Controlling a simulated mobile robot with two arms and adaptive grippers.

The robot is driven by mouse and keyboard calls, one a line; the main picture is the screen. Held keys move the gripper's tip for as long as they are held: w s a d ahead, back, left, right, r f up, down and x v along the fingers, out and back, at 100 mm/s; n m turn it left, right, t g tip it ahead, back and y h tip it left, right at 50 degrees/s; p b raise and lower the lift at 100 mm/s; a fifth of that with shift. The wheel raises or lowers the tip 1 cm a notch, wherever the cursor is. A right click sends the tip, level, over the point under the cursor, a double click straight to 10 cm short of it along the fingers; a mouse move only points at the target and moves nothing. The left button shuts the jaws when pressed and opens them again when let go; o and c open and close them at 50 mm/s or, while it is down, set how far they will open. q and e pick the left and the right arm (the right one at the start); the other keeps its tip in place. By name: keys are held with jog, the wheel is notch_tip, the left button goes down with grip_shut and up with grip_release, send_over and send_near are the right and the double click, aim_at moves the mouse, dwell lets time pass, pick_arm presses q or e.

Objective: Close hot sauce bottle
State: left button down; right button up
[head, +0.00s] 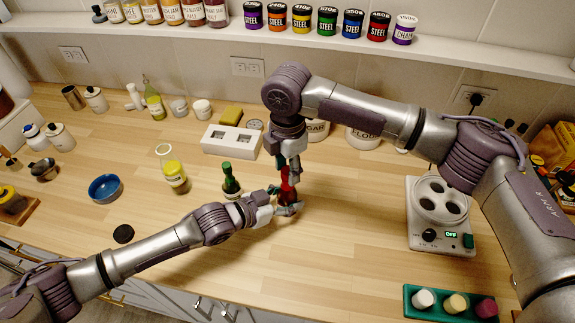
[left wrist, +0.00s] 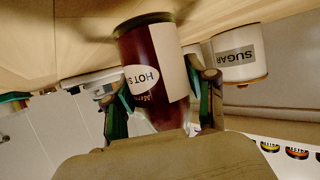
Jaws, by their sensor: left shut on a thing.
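A dark bottle with a green top (head: 230,181) stands close left of my left gripper. A white block with square holes (head: 231,142) is behind. A black disc (head: 123,234) and blue bowl (head: 105,188) lie left. Front-centre counter is clear.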

grip_shut()
jog(key=m, duration=0.6)
jog(key=shift+a+m, duration=0.1)
jog(key=shift+m, duration=0.3)
jog(key=m, duration=0.8)
jog(key=shift+o, duration=2.3)
grip_release()
notch_tip(320, 180, up, 12)
